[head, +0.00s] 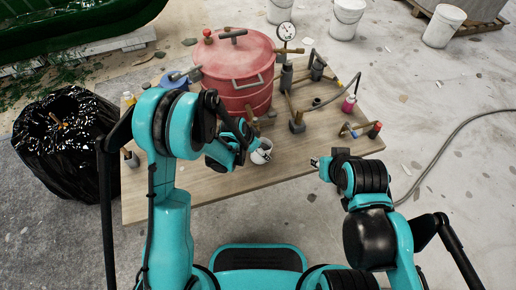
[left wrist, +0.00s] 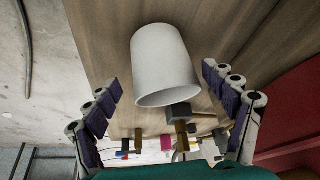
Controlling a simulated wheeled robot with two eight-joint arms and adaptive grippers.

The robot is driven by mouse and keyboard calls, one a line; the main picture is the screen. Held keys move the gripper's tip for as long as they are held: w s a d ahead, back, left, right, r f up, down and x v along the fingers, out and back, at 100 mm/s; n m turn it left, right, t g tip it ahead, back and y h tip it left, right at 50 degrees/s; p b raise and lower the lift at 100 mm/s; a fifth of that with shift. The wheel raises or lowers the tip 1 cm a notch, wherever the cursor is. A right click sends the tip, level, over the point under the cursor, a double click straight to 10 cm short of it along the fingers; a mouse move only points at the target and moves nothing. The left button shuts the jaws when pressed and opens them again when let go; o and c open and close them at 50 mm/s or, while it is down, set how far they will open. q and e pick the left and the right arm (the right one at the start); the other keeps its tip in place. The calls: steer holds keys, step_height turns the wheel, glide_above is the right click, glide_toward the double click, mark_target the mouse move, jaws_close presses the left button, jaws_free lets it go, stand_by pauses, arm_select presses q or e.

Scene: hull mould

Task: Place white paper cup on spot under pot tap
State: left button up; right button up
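A white paper cup (head: 261,153) stands on the wooden table near its front edge, partly hidden by my left gripper (head: 247,146). In the left wrist view the cup (left wrist: 165,62) lies between the spread fingers of my left gripper (left wrist: 164,88), with a gap on each side. The left gripper is open. The red pot (head: 236,72) stands behind it. A brass fitting, perhaps the pot tap, (head: 250,112) shows low at its front; no marked spot is discernible. My right gripper (head: 316,163) is at the table's front right edge, small and seen too poorly to judge its fingers.
Brass and grey pipe fittings (head: 297,122), a pressure gauge (head: 286,31) and a pink bottle (head: 348,104) crowd the table's right side. A black rubbish bag (head: 62,150) stands at the left. The front strip of the wooden table (head: 200,190) is clear.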

arm_select(q)
steer(key=shift+s+f, duration=0.25)
steer(key=shift+f, duration=0.1)
steer(key=shift+w+r, duration=0.1)
steer(key=shift+r, duration=0.35)
steer(key=p+v, duration=0.5)
steer(key=v, duration=0.7)
steer(key=shift+w+r, duration=0.25)
steer(key=shift+r, duration=0.05)
steer(key=s+a+r+n+t+y, duration=0.3)
steer(key=s+a+r+n, duration=0.6)
steer(key=s+a+r, duration=0.5)
step_height(320, 180, up, 3)
steer(key=shift+s+r+n+t+y, duration=0.15)
steer(key=shift+s+n+t+y, duration=0.25)
steer(key=shift+s, duration=0.6)
